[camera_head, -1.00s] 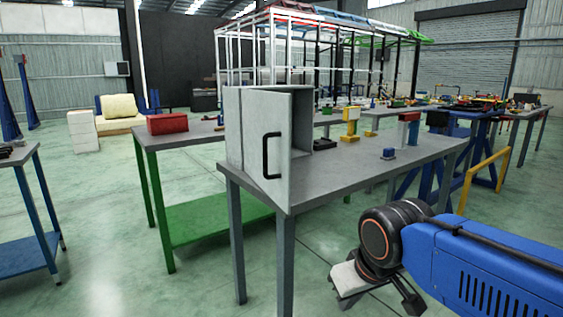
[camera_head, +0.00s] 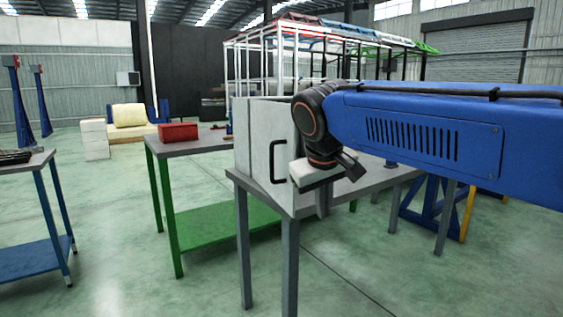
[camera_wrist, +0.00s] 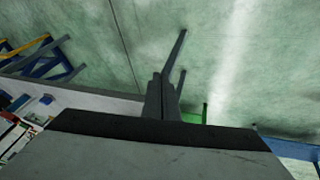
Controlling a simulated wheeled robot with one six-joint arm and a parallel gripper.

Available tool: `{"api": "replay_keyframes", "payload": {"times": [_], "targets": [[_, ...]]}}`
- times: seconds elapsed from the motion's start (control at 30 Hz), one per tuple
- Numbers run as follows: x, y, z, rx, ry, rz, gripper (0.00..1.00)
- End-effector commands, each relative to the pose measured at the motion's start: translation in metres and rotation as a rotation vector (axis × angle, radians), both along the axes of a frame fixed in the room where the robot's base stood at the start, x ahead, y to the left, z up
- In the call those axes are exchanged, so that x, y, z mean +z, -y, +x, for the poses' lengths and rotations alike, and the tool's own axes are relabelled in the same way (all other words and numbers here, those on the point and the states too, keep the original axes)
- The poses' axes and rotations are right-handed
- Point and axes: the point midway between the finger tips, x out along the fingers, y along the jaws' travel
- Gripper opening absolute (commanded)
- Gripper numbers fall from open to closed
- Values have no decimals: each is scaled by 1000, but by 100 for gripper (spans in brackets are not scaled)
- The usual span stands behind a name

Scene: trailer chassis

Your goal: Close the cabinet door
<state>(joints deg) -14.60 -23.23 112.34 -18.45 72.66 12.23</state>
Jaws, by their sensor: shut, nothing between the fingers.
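The grey-white cabinet (camera_head: 243,140) stands on the near left corner of a grey worktable. Its door (camera_head: 279,192), with a black bar handle (camera_head: 278,163), faces me and appears swung out from the body. The opening and the door's right edge are hidden behind my arm. My gripper (camera_head: 322,212) points down just right of the door, close to the handle side; I cannot tell if it touches. In the wrist view my gripper (camera_wrist: 160,78) shows its fingers together and empty, over floor and table edge. The cabinet cannot be made out there.
The grey worktable (camera_head: 375,180) extends right, partly covered by my arm. A green table (camera_head: 190,148) with a red box (camera_head: 178,131) stands behind left. A blue-legged table (camera_head: 35,160) is at far left. The floor (camera_head: 120,270) in front left is clear.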

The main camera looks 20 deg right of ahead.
Motion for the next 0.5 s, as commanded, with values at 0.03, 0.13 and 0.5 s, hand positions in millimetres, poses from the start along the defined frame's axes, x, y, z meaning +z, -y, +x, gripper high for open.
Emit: {"api": "replay_keyframes", "payload": {"times": [0.03,0.13,0.5], "targets": [[17,-9,18,1,5,-20,0],[47,-22,47,-11,18,-62,0],[133,-80,129,-75,88,-177,0]]}}
